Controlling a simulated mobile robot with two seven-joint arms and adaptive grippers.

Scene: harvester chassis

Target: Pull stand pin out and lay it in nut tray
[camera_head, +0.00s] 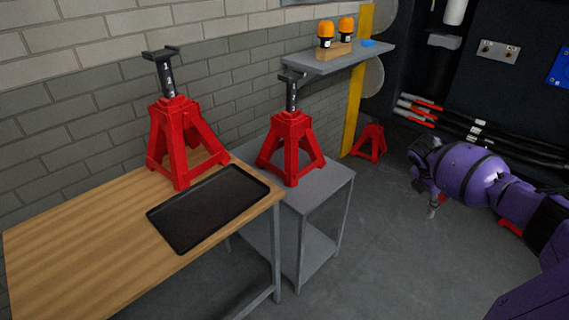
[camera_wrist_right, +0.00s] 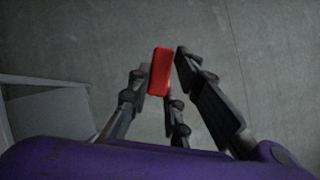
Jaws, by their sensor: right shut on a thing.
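My right gripper (camera_head: 426,180) is at the right of the head view, over the floor and well away from the table. In the right wrist view its fingers (camera_wrist_right: 162,82) are shut on a red block-like piece (camera_wrist_right: 160,72). It looks like the handle of the stand pin; the shaft cannot be made out there. The black nut tray (camera_head: 208,209) lies empty on the wooden table. A red jack stand (camera_head: 178,140) stands behind the tray, and another (camera_head: 290,148) on the grey side table. I cannot make out a pin in either. My left gripper is not in view.
The wooden table (camera_head: 90,245) is bare left of the tray. The grey side table (camera_head: 325,184) adjoins it. A small red stand (camera_head: 371,142) is on the floor. A wall shelf (camera_head: 340,62) holds two orange-topped items. Open floor lies between side table and right arm.

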